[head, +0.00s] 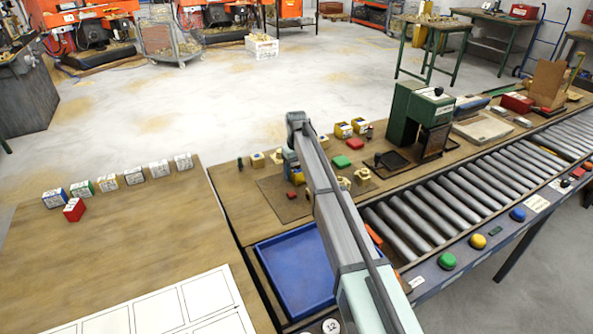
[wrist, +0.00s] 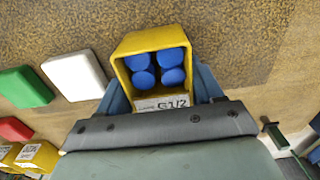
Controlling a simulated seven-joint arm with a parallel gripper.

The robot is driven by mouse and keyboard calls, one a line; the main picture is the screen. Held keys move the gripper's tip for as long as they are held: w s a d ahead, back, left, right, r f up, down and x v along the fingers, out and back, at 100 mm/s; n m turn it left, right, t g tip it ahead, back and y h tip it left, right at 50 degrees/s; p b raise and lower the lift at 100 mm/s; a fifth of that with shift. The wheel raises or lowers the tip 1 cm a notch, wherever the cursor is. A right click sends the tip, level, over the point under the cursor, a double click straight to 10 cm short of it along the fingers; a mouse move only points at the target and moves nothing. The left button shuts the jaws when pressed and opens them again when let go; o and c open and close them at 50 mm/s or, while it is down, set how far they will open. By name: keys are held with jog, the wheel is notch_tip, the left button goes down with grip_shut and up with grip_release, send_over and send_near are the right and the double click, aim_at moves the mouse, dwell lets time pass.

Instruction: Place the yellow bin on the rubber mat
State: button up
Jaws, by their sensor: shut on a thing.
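The yellow bin (wrist: 125,75) is between the two blue-grey fingers of my gripper (wrist: 160,80) in the wrist view. It holds several blue round-ended pieces and has a white label on its near side. My gripper is shut on it. In the head view my gripper (head: 289,166) is at the far edge of the rubber mat, partly hidden by my arm. The rubber mat (head: 272,190) is a dark brown sheet on the wooden bench. In the wrist view the speckled mat (wrist: 255,45) lies beyond the bin. The gap under the bin cannot be judged.
A small red object (head: 293,195) and brass-coloured parts (head: 345,183) are on the mat. A blue tray (head: 285,270) lies in front. A green press (head: 410,115) stands right.

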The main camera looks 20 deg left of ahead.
jog(key=o, duration=1.1)
notch_tip(320, 180, up, 12)
jog(key=shift+r, duration=0.1)
